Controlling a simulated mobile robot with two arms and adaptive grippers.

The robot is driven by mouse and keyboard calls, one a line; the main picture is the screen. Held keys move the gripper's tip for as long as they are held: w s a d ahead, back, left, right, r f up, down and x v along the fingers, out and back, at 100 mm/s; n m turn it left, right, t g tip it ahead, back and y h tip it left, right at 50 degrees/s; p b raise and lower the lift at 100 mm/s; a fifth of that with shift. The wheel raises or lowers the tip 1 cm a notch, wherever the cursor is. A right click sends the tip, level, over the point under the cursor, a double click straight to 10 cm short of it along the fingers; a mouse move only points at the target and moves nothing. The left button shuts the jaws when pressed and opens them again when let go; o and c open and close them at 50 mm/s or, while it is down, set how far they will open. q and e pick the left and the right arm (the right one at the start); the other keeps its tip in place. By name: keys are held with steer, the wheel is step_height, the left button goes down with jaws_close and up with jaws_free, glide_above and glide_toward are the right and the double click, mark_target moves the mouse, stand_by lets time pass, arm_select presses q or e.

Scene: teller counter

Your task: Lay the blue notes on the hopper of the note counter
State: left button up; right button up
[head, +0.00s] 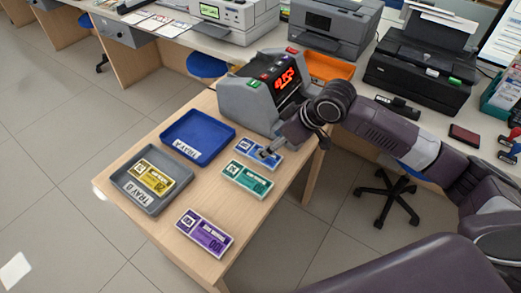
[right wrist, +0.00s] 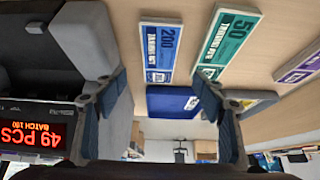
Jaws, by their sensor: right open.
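The blue notes (head: 247,146), a banded bundle marked 200, lie flat on the wooden table in front of the note counter (head: 248,97). The blue notes (right wrist: 161,50) show just beyond the gap between the fingertips, apart from both. The note counter has a red lit display (right wrist: 30,130) reading 49 PCS. My left gripper is not in view.
Green notes (head: 247,180) lie close beside the blue ones, with purple notes (head: 204,233) nearer the front. Blue tray A (head: 197,137) looks empty. Grey tray B (head: 142,201) holds yellow notes (head: 153,177). An orange tray (head: 330,68) is behind the counter.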

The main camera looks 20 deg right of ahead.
steer(key=x, duration=0.2)
steer(key=shift+d+f, duration=0.15)
steer(key=shift+f, duration=0.25)
steer(key=x, duration=0.3)
steer(key=shift+w+f, duration=0.1)
steer(key=shift+f, duration=0.2)
steer(key=shift+w+a+f, duration=0.2)
steer(key=shift+a+f, duration=0.05)
steer(key=shift+f, duration=0.25)
steer(key=c, duration=1.2)
steer(key=shift+c, duration=0.7)
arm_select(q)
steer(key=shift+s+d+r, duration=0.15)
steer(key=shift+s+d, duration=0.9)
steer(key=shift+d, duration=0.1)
arm_select(e)
steer(key=shift+w, duration=0.1)
